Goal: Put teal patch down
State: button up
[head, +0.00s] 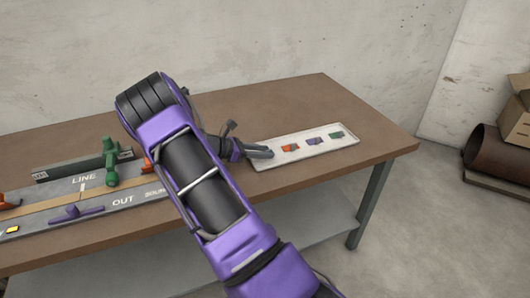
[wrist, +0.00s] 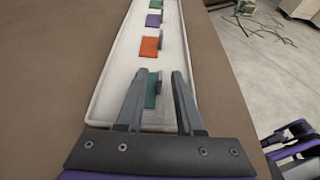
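The teal patch (wrist: 152,92) shows in the wrist view between the two fingers of my gripper (wrist: 158,74). It appears to lie flat on the white tray (wrist: 104,100), at the near end of the row, with a small grey tab on its right side. The fingers stand apart, with a gap visible on both sides of the tab, so my gripper is open. In the head view my gripper (head: 262,152) is low at the left end of the tray (head: 318,151). The teal patch is hidden there.
An orange patch (head: 289,148), a purple patch (head: 314,141) and a green patch (head: 336,135) lie farther along the tray. A grey board (head: 122,201) marked LINE and OUT, with a green fixture (head: 111,165), is at the table's left. Bare brown table surrounds the tray.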

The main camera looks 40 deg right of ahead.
jog(key=v, duration=1.1)
jog(key=shift+a+r+p, duration=0.1)
jog(key=shift+p, duration=0.3)
